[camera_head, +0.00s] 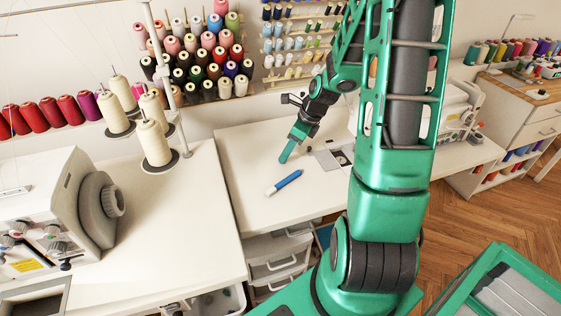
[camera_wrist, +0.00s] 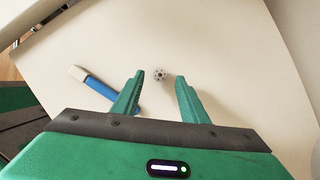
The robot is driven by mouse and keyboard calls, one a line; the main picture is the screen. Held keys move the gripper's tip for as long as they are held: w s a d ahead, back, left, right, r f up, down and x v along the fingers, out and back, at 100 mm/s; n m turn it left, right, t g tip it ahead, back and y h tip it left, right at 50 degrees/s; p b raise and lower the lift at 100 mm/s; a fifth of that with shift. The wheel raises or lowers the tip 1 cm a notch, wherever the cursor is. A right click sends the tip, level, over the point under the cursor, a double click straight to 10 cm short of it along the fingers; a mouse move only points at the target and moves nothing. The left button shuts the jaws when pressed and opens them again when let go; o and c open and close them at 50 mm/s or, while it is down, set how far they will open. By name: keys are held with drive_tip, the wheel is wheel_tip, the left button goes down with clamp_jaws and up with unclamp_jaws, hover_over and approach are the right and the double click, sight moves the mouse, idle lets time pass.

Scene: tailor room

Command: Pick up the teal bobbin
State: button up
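A small round bobbin (camera_wrist: 159,74) lies on the white table in the wrist view. It looks grey with dark holes; no teal shows on it at this size. My gripper (camera_wrist: 158,88) is open, with one green finger on each side of the bobbin's line and nothing held between them. The bobbin appears just beyond the fingertips; I cannot tell the height gap. In the head view my gripper (camera_head: 286,155) points down over the table, and I cannot make out the bobbin there.
A blue seam ripper or marker (camera_head: 284,182) lies close by, partly behind the left finger in the wrist view (camera_wrist: 98,86). A sewing machine (camera_head: 458,112) stands right of my arm. Another machine (camera_head: 75,205) and cream thread cones (camera_head: 153,143) stand left. The table's middle is mostly clear.

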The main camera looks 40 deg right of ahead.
drive_tip(key=shift+x, duration=1.4)
clamp_jaws()
drive_tip(key=shift+d+r, duration=0.1)
drive_tip(key=shift+r, duration=0.05)
